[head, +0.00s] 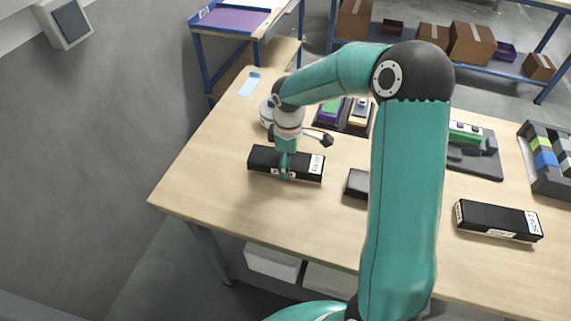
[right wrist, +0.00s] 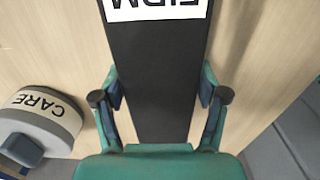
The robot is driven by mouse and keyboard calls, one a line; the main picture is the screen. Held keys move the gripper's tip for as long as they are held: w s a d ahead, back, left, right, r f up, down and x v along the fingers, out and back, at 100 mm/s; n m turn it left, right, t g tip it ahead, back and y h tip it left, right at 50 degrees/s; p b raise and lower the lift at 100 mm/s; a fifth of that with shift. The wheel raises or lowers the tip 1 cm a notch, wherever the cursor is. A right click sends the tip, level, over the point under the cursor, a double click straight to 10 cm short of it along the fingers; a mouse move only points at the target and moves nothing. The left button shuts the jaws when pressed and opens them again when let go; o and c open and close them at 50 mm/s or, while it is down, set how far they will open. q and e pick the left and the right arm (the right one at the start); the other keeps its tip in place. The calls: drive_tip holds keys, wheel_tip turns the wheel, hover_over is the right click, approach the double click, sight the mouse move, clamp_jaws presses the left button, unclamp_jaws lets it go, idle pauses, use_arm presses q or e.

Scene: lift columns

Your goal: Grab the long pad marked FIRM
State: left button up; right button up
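A long black pad (head: 262,158) lies on the wooden table, with a white label at its right end. In the right wrist view the label on this pad (right wrist: 155,70) reads FIRM, upside down. My right gripper (head: 285,174) points down at the pad's middle in the head view. In the right wrist view its fingers (right wrist: 160,90) stand on both long sides of the pad, with narrow gaps showing, so it looks open around it. My left gripper is not in view.
A short dark block (head: 357,183) lies right of the pad. A round container marked CARE (right wrist: 40,115) stands close by. Trays (head: 357,127) and a grey holder (head: 478,160) sit farther back. The table's front left is clear.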

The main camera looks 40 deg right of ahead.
drive_tip(key=c, duration=0.6)
drive_tip(key=shift+r, duration=0.1)
drive_tip(key=shift+c, duration=0.2)
